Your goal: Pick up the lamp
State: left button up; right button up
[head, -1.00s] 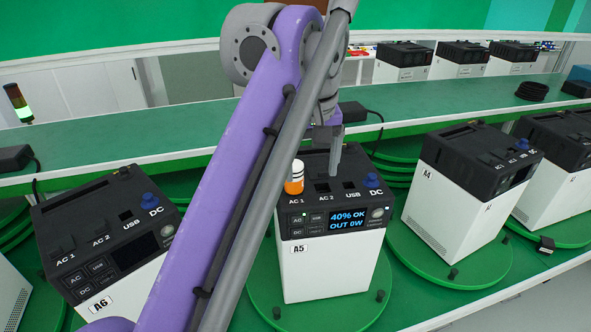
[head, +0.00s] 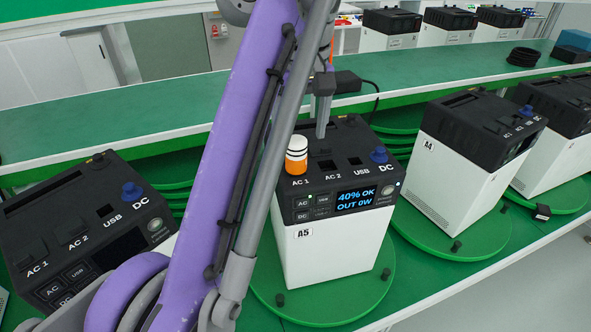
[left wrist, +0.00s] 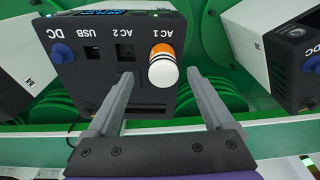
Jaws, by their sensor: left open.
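The lamp appears to be the short orange-and-white banded cylinder (head: 297,155) standing upright at the AC 1 socket on top of the power station A5 (head: 335,245). In the left wrist view the lamp (left wrist: 163,66) has its white rounded end towards me. My left gripper (head: 323,118) is open and empty, behind and slightly right of the lamp in the head view. In the left wrist view its two fingers (left wrist: 160,90) are spread, with the lamp just beyond the tips and between their lines, apart from both. My right gripper is not in view.
A5 stands on a green turntable (head: 300,312). Power station A6 (head: 85,225) is at left, A4 (head: 465,165) at right. A blue knob (head: 379,155) rises from A5's DC socket.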

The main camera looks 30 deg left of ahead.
aim_at(297, 141)
pick_arm(q)
jog(key=f, duration=0.1)
jog(key=f+b, duration=0.1)
jog(key=f, duration=0.2)
jog(key=shift+w+a, duration=0.1)
jog(key=shift+a, duration=0.25)
jog(key=shift+f+b, duration=0.4)
jog(key=shift+f, duration=0.15)
grip_shut()
